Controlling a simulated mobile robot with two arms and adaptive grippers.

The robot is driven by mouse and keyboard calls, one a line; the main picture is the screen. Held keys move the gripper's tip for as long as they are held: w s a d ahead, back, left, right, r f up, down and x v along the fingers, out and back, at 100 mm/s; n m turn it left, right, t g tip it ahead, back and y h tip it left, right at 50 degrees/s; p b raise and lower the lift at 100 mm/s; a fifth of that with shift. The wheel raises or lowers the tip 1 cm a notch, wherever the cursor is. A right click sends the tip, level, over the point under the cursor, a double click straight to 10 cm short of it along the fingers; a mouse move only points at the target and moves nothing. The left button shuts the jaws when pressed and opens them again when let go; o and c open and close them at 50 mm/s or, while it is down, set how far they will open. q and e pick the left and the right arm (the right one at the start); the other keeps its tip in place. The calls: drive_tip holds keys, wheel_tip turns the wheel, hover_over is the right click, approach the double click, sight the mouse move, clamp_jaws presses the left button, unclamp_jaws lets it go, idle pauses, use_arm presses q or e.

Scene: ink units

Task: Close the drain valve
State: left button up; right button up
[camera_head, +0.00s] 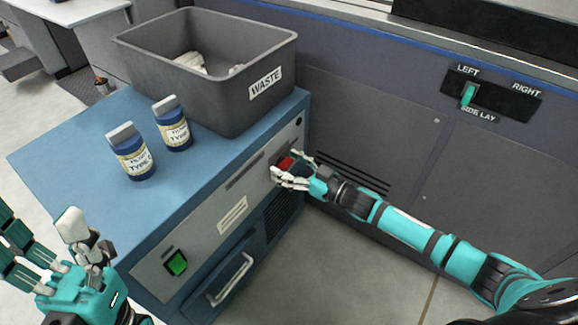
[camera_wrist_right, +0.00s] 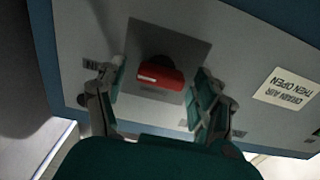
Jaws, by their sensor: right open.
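The drain valve has a red handle (camera_head: 286,162) on the front panel of the blue cabinet, near its right end. In the right wrist view the red handle (camera_wrist_right: 160,76) sits on a dark square plate (camera_wrist_right: 165,50). My right gripper (camera_head: 293,172) is at the valve, partly covering it. In the wrist view its fingers (camera_wrist_right: 152,98) are spread on either side of the handle, with a gap on both sides. My left gripper (camera_head: 55,240) is open and empty at the lower left, away from the valve.
On the blue cabinet top (camera_head: 80,150) stand two labelled bottles (camera_head: 133,152) and a grey waste bin (camera_head: 210,85). The panel below carries a green switch (camera_head: 176,263) and a drawer handle (camera_head: 232,280). A grey machine with a side lay lever (camera_head: 468,95) stands at right.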

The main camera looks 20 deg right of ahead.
drive_tip(key=c, duration=1.2)
